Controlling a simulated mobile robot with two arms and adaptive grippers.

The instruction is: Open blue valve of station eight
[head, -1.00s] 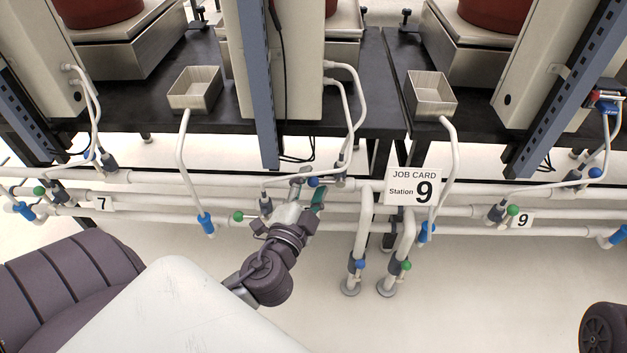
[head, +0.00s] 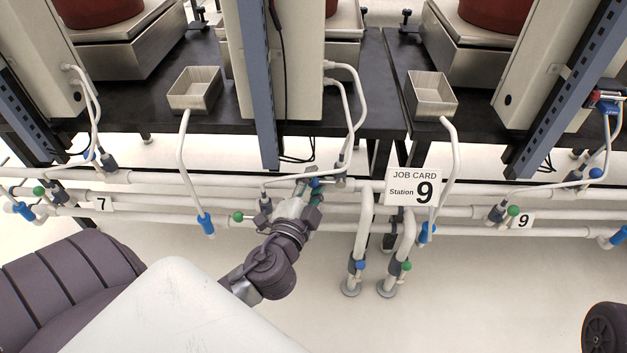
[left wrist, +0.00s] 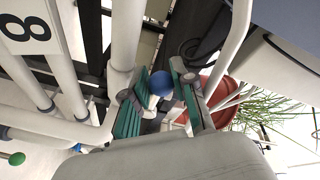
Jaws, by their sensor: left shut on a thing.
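The blue valve (head: 315,182) of station eight is a round blue knob on the upper pipe, between the station 7 and 9 labels. My left gripper (head: 312,189) is at this knob. In the left wrist view the blue knob (left wrist: 161,83) sits between the teal-padded fingertips of my left gripper (left wrist: 163,90), which is shut on it. An "8" label (left wrist: 23,33) is at the upper left there. The fingers partly hide the valve body in the head view. My right gripper is not in view.
A green knob (head: 238,216) is left of the gripper on the lower pipe. Labels 7 (head: 103,204) and 9 (head: 522,220) mark neighbouring stations. A job card (head: 413,187) for station 9 hangs at the right. A blue post (head: 257,90) stands above. The floor in front is clear.

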